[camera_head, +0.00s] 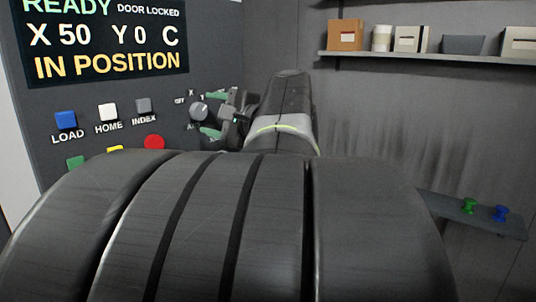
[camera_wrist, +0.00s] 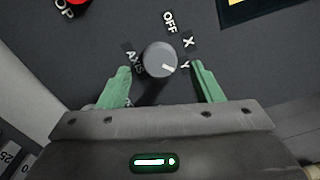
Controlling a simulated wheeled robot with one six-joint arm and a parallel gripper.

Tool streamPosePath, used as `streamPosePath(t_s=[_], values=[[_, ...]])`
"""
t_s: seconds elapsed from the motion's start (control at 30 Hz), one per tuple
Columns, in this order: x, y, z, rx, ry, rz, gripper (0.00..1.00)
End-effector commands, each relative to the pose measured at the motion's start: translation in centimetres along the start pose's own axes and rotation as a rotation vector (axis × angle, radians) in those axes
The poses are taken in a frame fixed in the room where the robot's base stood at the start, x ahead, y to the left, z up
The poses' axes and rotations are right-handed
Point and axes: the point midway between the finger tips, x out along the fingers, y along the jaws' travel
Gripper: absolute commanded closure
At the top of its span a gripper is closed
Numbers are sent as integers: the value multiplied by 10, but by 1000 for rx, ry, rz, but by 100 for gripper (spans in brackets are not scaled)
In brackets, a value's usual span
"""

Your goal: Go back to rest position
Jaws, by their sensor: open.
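My gripper (camera_wrist: 160,83) is open, with its two green fingertips on either side of the grey rotary knob (camera_wrist: 159,59) in the wrist view. The knob carries a white pointer mark and is ringed by the labels OFF, X, Y and AXIS. The mark points toward the Y side. Whether the fingers touch the knob cannot be told, but a gap shows on both sides. In the head view my gripper (camera_head: 211,117) is at the panel, beside the knob (camera_head: 198,112). My dark arm covers the lower middle of the head view.
The control panel (camera_head: 60,140) holds a display (camera_head: 105,45) reading IN POSITION, a blue LOAD button (camera_head: 65,120), a white HOME button (camera_head: 107,111), a grey INDEX button (camera_head: 143,105) and a red button (camera_head: 154,142). A shelf (camera_head: 430,58) with boxes and a low ledge (camera_head: 450,205) are at right.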

Motion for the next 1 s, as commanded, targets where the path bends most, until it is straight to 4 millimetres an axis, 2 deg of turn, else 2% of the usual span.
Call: streamPosePath(t_s=[0.1,0.6,0.97,1.0], values=[[-18,1,-1,-1,4,-2,41],[-78,1,-1,1,4,-1,41],[-112,1,-1,1,3,0,41],[-106,0,1,2,-3,1,41]])
